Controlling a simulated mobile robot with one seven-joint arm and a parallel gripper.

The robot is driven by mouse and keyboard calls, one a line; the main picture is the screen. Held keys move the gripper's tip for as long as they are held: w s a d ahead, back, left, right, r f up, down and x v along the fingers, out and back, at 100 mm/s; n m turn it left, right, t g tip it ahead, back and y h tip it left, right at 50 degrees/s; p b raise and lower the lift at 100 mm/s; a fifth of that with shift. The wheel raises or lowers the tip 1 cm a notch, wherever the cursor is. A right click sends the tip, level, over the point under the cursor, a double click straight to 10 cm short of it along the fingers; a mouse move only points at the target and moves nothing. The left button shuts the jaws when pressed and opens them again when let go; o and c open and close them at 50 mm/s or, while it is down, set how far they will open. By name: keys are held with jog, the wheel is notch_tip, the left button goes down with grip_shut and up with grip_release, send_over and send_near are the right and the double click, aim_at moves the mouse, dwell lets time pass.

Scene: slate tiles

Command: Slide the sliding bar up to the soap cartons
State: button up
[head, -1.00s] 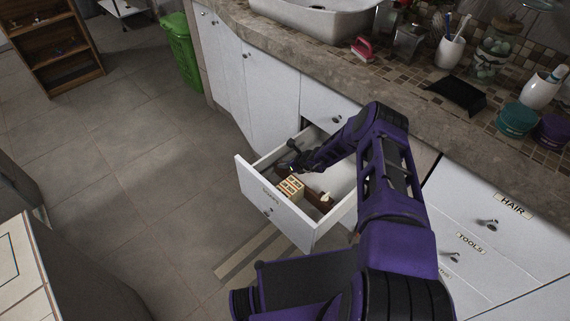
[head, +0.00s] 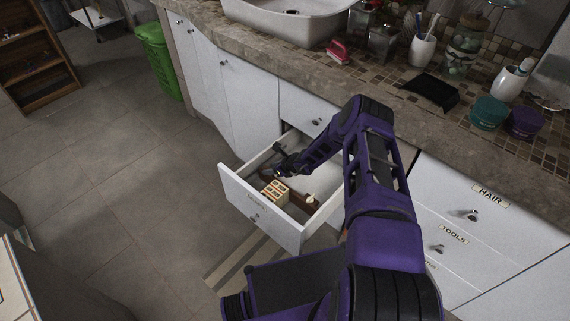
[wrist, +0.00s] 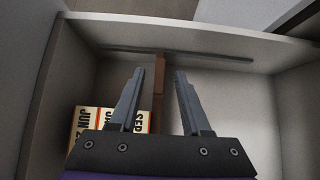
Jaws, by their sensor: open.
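The sliding bar (wrist: 159,92) is a thin brown divider in an open white drawer (head: 258,217); it also shows in the head view (head: 299,200). In the wrist view it runs away from me to a grey rail at the far wall. The soap cartons (head: 274,190) are cream boxes with dark print, on the bar's left in the wrist view (wrist: 88,121).
The drawer walls (wrist: 48,90) surround my gripper, and the drawer's right part is bare in the wrist view. The stone counter (head: 340,75) overhangs behind, and a green bin (head: 158,60) stands at the left.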

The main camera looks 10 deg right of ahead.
jog(key=p+v, duration=0.2)
jog(key=v, duration=1.3)
jog(key=shift+c, duration=0.3)
